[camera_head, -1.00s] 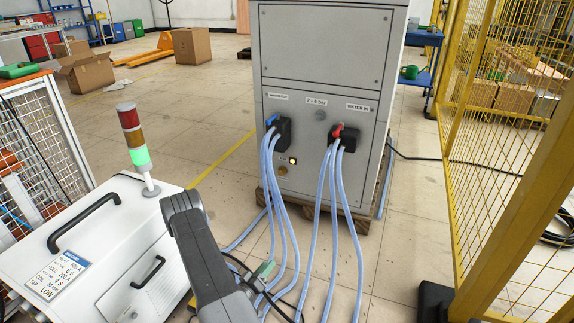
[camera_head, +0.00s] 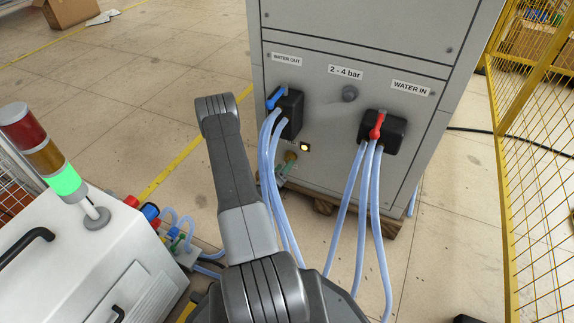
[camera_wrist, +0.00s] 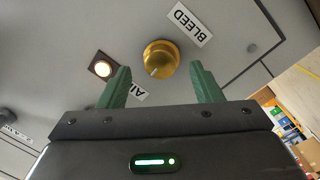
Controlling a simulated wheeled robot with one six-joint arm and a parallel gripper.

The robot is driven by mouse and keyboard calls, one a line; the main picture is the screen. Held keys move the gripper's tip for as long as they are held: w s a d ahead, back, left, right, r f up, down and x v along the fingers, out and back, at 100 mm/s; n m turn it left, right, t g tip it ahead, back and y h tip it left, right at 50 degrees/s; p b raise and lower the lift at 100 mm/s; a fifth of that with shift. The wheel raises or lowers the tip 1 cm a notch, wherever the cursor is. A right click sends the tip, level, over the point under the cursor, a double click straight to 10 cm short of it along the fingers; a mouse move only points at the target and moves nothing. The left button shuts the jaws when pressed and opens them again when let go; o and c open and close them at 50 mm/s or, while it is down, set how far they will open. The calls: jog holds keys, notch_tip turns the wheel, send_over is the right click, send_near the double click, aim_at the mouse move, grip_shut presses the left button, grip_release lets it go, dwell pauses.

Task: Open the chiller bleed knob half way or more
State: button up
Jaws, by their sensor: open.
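The brass bleed knob (camera_wrist: 160,59) is round, with a light mark on its rim, and sits on the grey chiller panel beside the upside-down BLEED label (camera_wrist: 190,24). In the head view the knob (camera_head: 291,156) is small, low on the chiller front (camera_head: 330,130). My gripper (camera_wrist: 160,77) is open, with one green finger on each side of the knob in the wrist picture. It holds nothing. I cannot tell whether the fingers reach around the knob or stay short of it. In the head view the gripper is partly hidden behind hoses and my arm.
A lit indicator (camera_wrist: 102,66) is next to the knob. Pale blue hoses (camera_head: 268,170) hang from the blue-handled WATER OUT valve (camera_head: 276,98), close to my arm; others hang from the red-handled WATER IN valve (camera_head: 377,126). A white machine with a signal tower (camera_head: 48,165) stands left.

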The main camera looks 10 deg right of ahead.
aim_at(288, 160)
jog(key=x, duration=0.2)
jog(key=shift+w+d, duration=0.1)
jog(key=shift+w, duration=0.35)
jog(key=shift+w+d+b, duration=0.25)
jog(key=shift+d+b, duration=0.05)
jog(key=shift+r, duration=0.1)
jog(key=c, duration=1)
